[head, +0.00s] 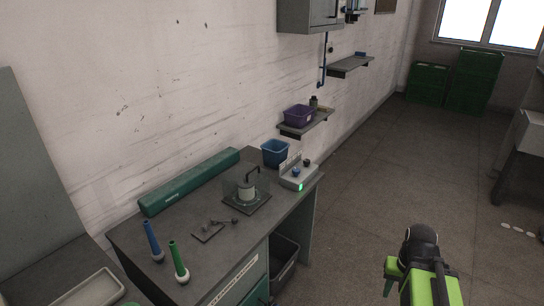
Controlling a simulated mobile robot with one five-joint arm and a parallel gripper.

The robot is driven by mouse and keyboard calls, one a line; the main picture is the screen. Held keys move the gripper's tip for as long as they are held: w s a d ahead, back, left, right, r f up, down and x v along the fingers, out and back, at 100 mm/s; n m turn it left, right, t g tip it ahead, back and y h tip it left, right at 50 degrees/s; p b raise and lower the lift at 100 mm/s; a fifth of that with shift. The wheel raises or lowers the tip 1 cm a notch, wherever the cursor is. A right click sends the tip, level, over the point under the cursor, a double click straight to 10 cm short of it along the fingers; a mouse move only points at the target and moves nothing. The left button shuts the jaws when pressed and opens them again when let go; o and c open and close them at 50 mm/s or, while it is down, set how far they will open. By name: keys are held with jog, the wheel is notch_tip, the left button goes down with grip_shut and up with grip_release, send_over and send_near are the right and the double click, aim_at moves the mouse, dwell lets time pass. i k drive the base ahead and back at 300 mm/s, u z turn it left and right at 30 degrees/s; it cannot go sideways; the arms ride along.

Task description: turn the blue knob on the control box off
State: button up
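The control box (299,179) is a small pale grey box at the right end of the dark workbench. A small blue knob (295,172) sits on its top; its pointer direction is too small to read. A dark knob (307,162) is beside it, and a green light (300,187) glows on the front face. My gripper (421,262), green and black, is at the lower right over the floor, well apart from the bench and box. Its fingertips cannot be made out, and nothing held is visible.
A wall shelf (306,128) holds a purple bin (299,115). The floor right of the bench is open.

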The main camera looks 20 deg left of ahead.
aim_at(296, 171)
jog(key=u, duration=0.9)
jog(key=i, duration=1.3)
jog(key=u, duration=0.95)
jog(key=k, duration=0.8)
jog(key=u, duration=0.15)
jog(key=i, duration=0.9)
jog(key=z, duration=0.05)
